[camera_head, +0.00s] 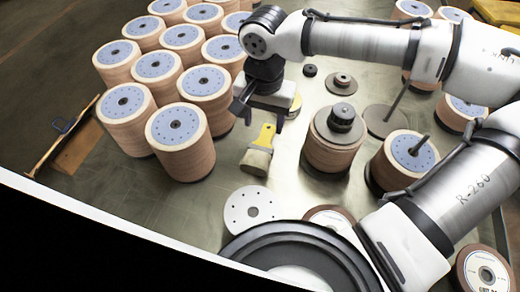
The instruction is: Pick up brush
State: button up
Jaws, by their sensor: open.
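The brush (260,151) has a yellow handle plate and a pale, wide bristle end. It lies on the metal table (215,196), bristles toward the lower left and yellow handle toward my gripper. My gripper (258,117) points down over the table just behind the brush. Its two dark fingers are spread apart, one to the left and one to the right of the handle's upper end. I cannot tell how high the fingers are above the handle. No object shows held between them.
Several stacks of flap discs with blue tops (177,125) stand close on the left. A stack with a dark hub (332,138) stands just right of the brush. A white perforated disc (251,208) lies in front. A wooden-handled tool (65,140) is at the left edge.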

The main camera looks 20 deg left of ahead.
jog(key=shift+w+d+f+p, duration=0.1)
jog(key=shift+f+p, duration=0.15)
jog(key=shift+f, duration=1.35)
jog(key=shift+w+f+p, duration=0.1)
jog(key=shift+f+p, duration=0.15)
jog(key=shift+f, duration=1.3)
jog(key=shift+s, duration=0.1)
jog(key=shift+c, duration=0.4)
jog(key=c, duration=1)
